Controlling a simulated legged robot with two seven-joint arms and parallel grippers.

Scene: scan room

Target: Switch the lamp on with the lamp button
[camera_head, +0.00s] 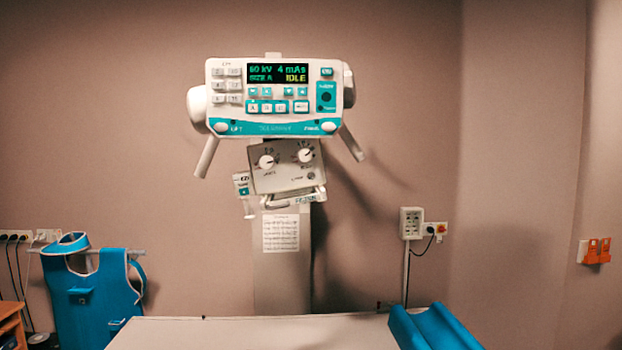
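A white and teal control panel (231,126) faces me on the X-ray head, with a lit display (277,73) reading "60 kV 4 mAs" and "IDLE". It carries several grey and teal buttons and a round dark control (326,97) at the right. Below it hangs a grey box (285,178) with two white dials, a left dial (266,161) and a right dial (305,155). A small dark spot (311,177) sits under the right dial. The labels are too small to tell which control is the lamp button. Neither of my grippers is in view.
A pale table (250,334) runs along the bottom, with blue cushions (432,326) at its right. A blue apron (92,292) hangs at left. A wall box (411,223) and an orange switch unit (597,251) are on the right. A column (281,280) stands behind the table.

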